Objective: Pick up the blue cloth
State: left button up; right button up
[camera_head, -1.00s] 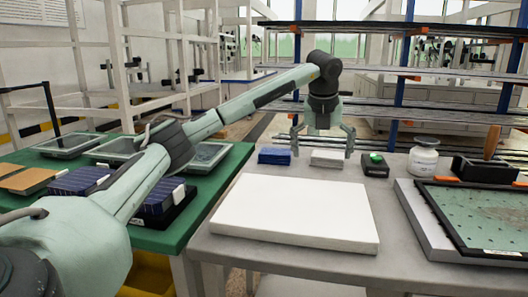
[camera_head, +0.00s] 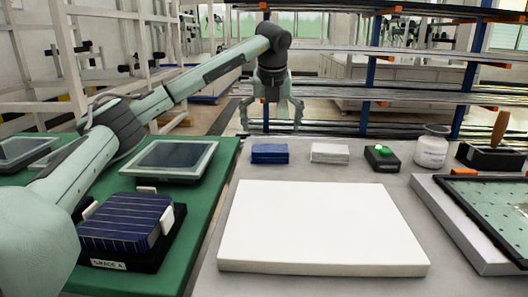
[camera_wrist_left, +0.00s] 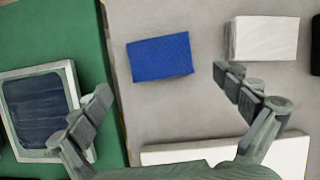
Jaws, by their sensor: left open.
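The blue cloth (camera_head: 269,154) lies folded on the grey table (camera_head: 207,270), near its far left corner. It also shows flat and fully visible in the left wrist view (camera_wrist_left: 160,57). My left gripper (camera_head: 272,122) is open and empty, pointing down, with its fingers apart above and a little behind the cloth in the head view. In the left wrist view the cloth lies between the lines of the spread fingers (camera_wrist_left: 163,82), apart from them. My right gripper is not in view.
A folded white cloth (camera_head: 330,153) lies just right of the blue one. Farther right are a black box with a green top (camera_head: 381,158) and a white jar (camera_head: 432,148). A large white slab (camera_head: 318,225) fills the front. A green table (camera_head: 215,190) with a framed panel (camera_head: 170,160) stands left.

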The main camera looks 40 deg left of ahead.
aim_at(270, 148)
pick_arm(q)
jog(key=x, duration=0.7)
jog(key=shift+a+f, duration=0.1)
jog(key=shift+f, duration=0.25)
jog(key=c, duration=0.9)
